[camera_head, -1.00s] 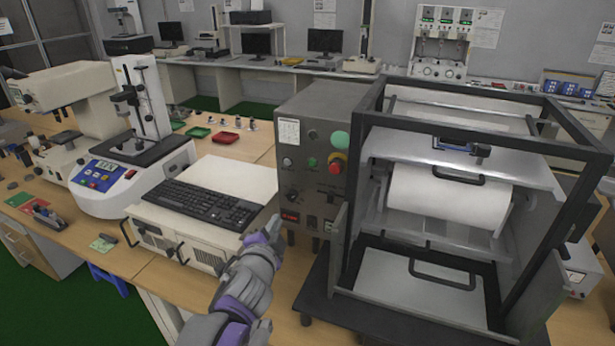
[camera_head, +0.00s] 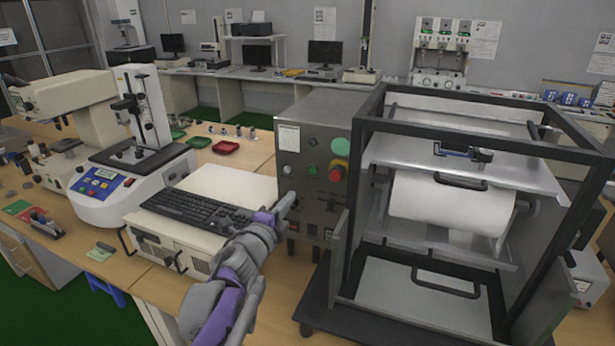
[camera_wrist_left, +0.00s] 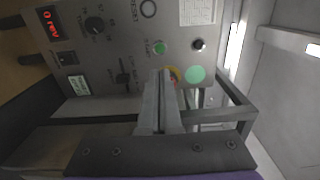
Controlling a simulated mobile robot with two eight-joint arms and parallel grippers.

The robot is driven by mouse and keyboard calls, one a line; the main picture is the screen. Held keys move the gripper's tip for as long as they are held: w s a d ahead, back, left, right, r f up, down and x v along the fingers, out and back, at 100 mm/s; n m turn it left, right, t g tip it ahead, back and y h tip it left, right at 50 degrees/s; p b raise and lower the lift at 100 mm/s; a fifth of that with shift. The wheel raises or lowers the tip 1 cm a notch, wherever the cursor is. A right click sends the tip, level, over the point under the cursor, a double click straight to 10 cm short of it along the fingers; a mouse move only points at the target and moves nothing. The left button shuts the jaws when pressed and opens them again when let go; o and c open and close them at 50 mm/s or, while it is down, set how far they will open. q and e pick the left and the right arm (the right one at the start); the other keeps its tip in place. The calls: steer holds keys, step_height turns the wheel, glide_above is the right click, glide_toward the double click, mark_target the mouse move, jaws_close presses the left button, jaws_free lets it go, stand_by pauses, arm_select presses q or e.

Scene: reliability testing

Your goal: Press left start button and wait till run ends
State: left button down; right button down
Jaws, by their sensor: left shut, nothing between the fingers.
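The grey control panel (camera_head: 305,150) stands left of the open drum frame. A small green button (camera_head: 312,170) sits on it, left of the red emergency knob (camera_head: 338,173) with its yellow ring. The green button also shows in the wrist view (camera_wrist_left: 158,47), unobstructed. My left gripper (camera_head: 290,198) is shut and empty, in front of the panel and below left of the green button in the head view. In the wrist view its fingers (camera_wrist_left: 164,76) partly hide the emergency knob. Contact with the panel cannot be told. My right gripper is out of view.
A red display (camera_wrist_left: 50,22) on the panel reads "0 rev". A large green dome (camera_head: 342,145) sits above the emergency knob. The black-framed drum machine (camera_head: 356,240) stands right of the panel. A keyboard (camera_head: 195,210) lies on a white case to the left.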

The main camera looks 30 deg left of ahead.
mark_target(312, 171)
arm_select(q)
steer(key=w, duration=0.4)
steer(key=w+p, duration=0.1)
steer(key=w, duration=0.3)
steer(key=w+a, duration=0.1)
steer(key=w, duration=0.3)
steer(key=shift+w+p, duration=0.25)
steer(key=shift+p, duration=0.05)
